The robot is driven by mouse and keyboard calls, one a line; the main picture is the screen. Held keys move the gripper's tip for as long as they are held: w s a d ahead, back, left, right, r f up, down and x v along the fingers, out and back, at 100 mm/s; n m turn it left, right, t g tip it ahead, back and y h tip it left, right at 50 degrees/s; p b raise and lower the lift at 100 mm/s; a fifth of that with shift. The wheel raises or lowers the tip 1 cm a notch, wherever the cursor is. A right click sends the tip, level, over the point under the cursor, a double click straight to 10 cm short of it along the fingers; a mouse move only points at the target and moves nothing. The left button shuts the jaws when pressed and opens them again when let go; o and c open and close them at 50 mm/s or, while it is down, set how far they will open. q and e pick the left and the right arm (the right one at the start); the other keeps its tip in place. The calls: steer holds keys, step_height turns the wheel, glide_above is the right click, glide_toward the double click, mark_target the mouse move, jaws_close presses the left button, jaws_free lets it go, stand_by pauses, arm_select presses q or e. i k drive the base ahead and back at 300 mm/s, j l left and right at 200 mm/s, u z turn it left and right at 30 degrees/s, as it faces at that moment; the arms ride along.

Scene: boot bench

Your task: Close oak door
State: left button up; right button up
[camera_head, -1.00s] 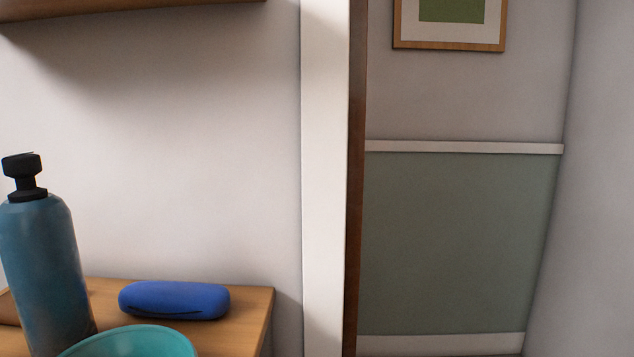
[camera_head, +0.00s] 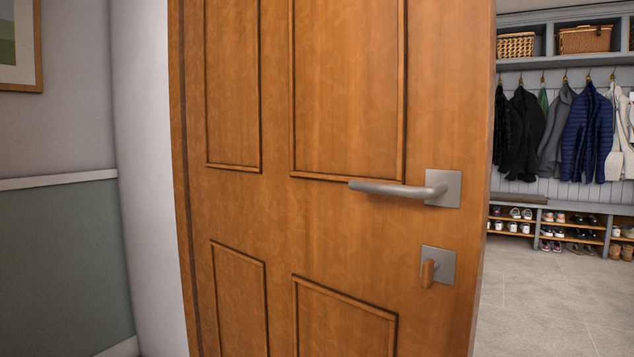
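The oak door (camera_head: 350,240) fills the middle of the head view. It stands open, with its free edge on the right and a room showing past that edge. A silver lever handle (camera_head: 395,189) sits near the free edge, its lever pointing left. Below it is a square lock plate with a small wooden-coloured thumb turn (camera_head: 429,273). The door's bottom is out of view. Neither of my grippers shows.
Past the door is a bench unit (camera_head: 560,204) with shoes, hanging coats (camera_head: 587,135) and baskets (camera_head: 585,39) above. Grey tiled floor (camera_head: 545,300) there looks clear. A green-panelled wall (camera_head: 60,260) and a framed picture (camera_head: 18,45) are on the left.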

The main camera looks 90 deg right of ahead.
mark_target(288, 102)
steer(key=k+l+z, duration=0.2)
steer(key=k, duration=0.35)
steer(key=k+l+z, duration=0.1)
steer(key=k+z, duration=0.15)
steer(key=k, duration=0.3)
steer(key=k+l+z, duration=0.1)
steer(key=l, duration=0.4)
steer(key=k+l+z, duration=0.15)
steer(key=l, duration=0.35)
steer(key=l+z, duration=0.1)
steer(key=l, duration=0.8)
steer(key=i+l+z, duration=0.1)
steer(key=l, duration=0.2)
